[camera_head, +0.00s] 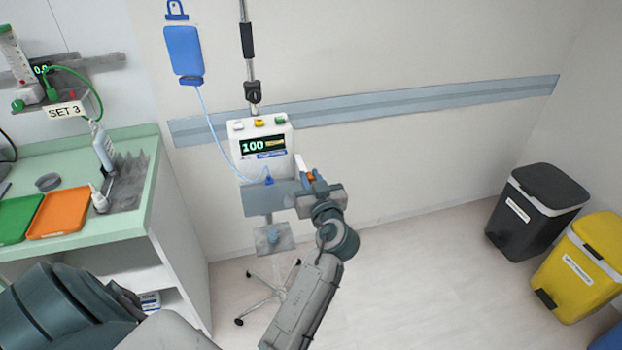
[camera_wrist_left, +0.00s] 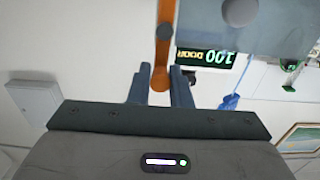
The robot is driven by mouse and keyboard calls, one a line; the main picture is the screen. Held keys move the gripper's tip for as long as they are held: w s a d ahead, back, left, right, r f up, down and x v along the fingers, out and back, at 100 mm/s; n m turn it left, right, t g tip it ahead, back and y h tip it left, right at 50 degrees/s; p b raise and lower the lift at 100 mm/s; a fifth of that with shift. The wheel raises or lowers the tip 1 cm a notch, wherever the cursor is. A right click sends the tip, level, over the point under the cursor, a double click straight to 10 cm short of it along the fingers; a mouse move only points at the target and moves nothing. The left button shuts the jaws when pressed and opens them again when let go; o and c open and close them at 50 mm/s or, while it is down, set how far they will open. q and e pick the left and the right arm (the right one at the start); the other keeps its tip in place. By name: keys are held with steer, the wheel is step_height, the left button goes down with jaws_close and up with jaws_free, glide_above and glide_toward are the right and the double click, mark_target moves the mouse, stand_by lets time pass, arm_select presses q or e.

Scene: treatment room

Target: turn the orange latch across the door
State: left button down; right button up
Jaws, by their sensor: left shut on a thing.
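The white pump (camera_head: 262,150) stands on a pole and its display reads 100. A grey-blue panel (camera_head: 262,199), which looks like its door, is below the display; it also shows in the left wrist view (camera_wrist_left: 280,30). The orange latch (camera_head: 310,176) is at the right side of the pump, mostly hidden by my gripper. In the left wrist view the latch (camera_wrist_left: 163,45) is a straight bar with a grey pivot, beside the panel's edge. My left gripper (camera_head: 305,190) is shut on the latch's rounded end, between its fingertips (camera_wrist_left: 161,82). My right gripper is not in view.
A green-topped counter (camera_head: 120,225) with green and orange trays is at the left. A blue bag (camera_head: 184,50) hangs above the pump, its tube running down to it. The wheeled stand base (camera_head: 265,290) is below. Black (camera_head: 530,215) and yellow (camera_head: 580,270) bins stand at the right.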

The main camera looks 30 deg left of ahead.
arm_select(q)
steer(key=shift+w+d+f+m+b, duration=0.2)
steer(key=shift+m+b, duration=0.15)
steer(key=shift+m, duration=0.35)
steer(key=shift+w+d+f+m, duration=0.45)
steer(key=shift+f+m, duration=0.2)
steer(key=shift+m, duration=2.1)
steer(key=shift+w+d+f+m, duration=0.35)
steer(key=shift+w+f+m, duration=0.25)
steer(key=shift+m, duration=2.2)
steer(key=shift+w+d+f+m, duration=0.4)
steer(key=shift+f+m, duration=0.35)
steer(key=shift+m, duration=2)
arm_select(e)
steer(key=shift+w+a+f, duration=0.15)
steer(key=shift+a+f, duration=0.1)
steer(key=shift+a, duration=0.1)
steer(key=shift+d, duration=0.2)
arm_select(q)
steer(key=c, duration=1.3)
jaws_free()
steer(key=shift+a+f, duration=0.1)
steer(key=shift+c, duration=0.2)
